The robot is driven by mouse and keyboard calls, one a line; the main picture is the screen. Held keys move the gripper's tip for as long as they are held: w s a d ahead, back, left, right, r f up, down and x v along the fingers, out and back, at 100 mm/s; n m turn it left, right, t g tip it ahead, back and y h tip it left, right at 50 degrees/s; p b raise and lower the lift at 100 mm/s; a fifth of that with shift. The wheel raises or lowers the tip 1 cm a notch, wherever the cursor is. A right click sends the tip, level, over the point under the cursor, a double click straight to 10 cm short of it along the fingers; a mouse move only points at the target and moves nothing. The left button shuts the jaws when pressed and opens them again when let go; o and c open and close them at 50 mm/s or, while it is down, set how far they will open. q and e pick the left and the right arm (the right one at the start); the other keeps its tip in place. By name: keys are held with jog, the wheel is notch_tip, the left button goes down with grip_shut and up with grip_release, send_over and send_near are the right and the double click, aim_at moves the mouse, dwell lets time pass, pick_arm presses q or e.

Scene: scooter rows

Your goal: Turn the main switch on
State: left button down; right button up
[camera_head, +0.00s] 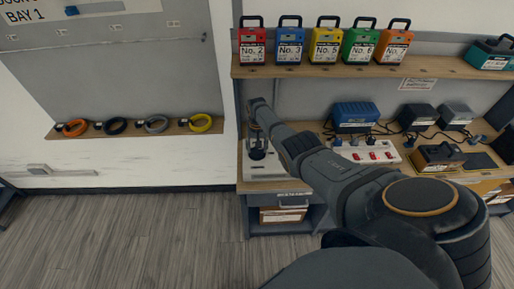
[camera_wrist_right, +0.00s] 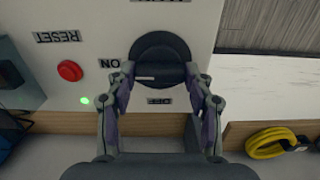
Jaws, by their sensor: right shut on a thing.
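The main switch is a round black rotary knob (camera_wrist_right: 161,50) on a light panel (camera_wrist_right: 80,25) in the right wrist view. Its white mark lies level, on the side towards the ON label (camera_wrist_right: 109,64). The OFF label (camera_wrist_right: 159,101) sits below the knob, upside down. A small green lamp (camera_wrist_right: 85,101) is lit on the panel. My right gripper (camera_wrist_right: 161,85) is shut on the knob, with a finger on each side. In the head view my right gripper (camera_head: 257,146) is over the bench's left end; the knob is hidden there. My left gripper is out of view.
A red RESET button (camera_wrist_right: 69,71) is beside the knob. On the bench, a power strip (camera_head: 372,151) and blue box (camera_head: 355,116) stand to the right. Numbered cases (camera_head: 326,45) fill the shelf above. A yellow cable coil (camera_head: 200,123) lies on the left ledge.

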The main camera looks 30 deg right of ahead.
aim_at(257, 149)
dwell(0.3)
jog(key=o, duration=1.2)
jog(key=shift+c, duration=0.2)
notch_tip(257, 149, up, 12)
